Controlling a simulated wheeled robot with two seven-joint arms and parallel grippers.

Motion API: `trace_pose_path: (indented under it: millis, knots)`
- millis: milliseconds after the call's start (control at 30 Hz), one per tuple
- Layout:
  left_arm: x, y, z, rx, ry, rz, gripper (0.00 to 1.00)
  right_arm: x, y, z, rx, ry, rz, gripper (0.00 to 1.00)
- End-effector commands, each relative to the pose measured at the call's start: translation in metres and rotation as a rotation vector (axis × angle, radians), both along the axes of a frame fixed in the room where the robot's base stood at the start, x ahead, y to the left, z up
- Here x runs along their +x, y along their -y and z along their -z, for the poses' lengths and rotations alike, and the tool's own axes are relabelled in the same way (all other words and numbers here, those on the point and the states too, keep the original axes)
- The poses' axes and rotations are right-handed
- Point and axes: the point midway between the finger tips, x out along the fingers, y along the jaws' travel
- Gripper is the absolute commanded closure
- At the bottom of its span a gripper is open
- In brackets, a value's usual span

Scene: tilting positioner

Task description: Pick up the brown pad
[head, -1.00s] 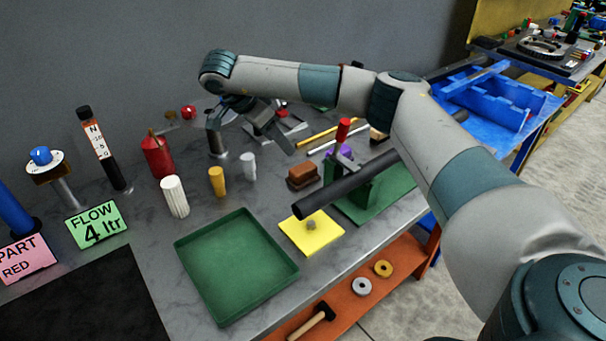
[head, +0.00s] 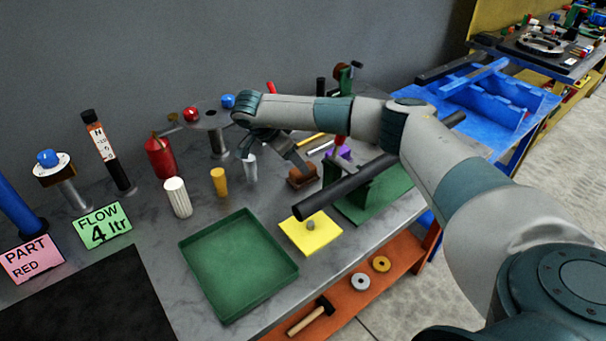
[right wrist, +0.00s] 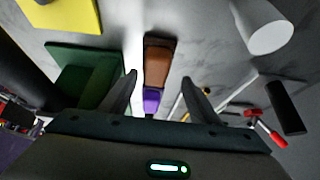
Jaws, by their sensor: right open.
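The brown pad (head: 302,176), a small block with a rounded top, lies on the grey bench behind the yellow square. My right gripper (head: 274,160) is open and empty, low over the bench just to the left of the pad, one finger overlapping its edge in the head view. In the right wrist view the brown pad (right wrist: 158,55) shows upright in the frame, in line with the gap between the open fingers (right wrist: 160,80). I cannot tell the exact height between fingers and pad. My left gripper is not in view.
A purple block (right wrist: 151,102) is close to the pad. A black bar (head: 345,187) on a green stand crosses at right. White (head: 177,197), yellow (head: 219,181) and silver (head: 250,167) cylinders stand at left. A green tray (head: 188,250) and a yellow plate (head: 297,236) are in front.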

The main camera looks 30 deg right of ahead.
Motion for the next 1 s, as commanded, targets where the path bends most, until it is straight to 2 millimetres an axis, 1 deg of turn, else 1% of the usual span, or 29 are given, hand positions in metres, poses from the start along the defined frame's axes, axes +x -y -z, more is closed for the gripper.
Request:
trace_pose_path:
  millis: [167, 267, 367, 533, 600, 733, 1000]
  knots:
    - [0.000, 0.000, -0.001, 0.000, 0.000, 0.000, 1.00, 0.000, 0.000, 0.000, 0.000, 0.000, 0.000, 0.44]
    - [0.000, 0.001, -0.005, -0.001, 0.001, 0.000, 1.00, -0.002, 0.003, 0.003, 0.000, -0.002, 0.001, 0.44]
    - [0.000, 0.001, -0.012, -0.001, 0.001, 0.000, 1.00, -0.004, 0.008, 0.008, 0.001, -0.003, 0.001, 0.44]
    - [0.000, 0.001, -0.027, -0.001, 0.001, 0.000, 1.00, -0.008, 0.019, 0.024, 0.001, -0.004, 0.001, 0.44]
    - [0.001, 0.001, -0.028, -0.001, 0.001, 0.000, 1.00, -0.007, 0.023, 0.032, 0.001, -0.003, 0.001, 0.44]
    - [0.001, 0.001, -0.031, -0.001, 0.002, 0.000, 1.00, -0.006, 0.027, 0.042, 0.000, -0.002, 0.000, 0.44]
    - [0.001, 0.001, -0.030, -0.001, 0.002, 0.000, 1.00, -0.006, 0.028, 0.044, 0.001, -0.001, -0.001, 0.44]
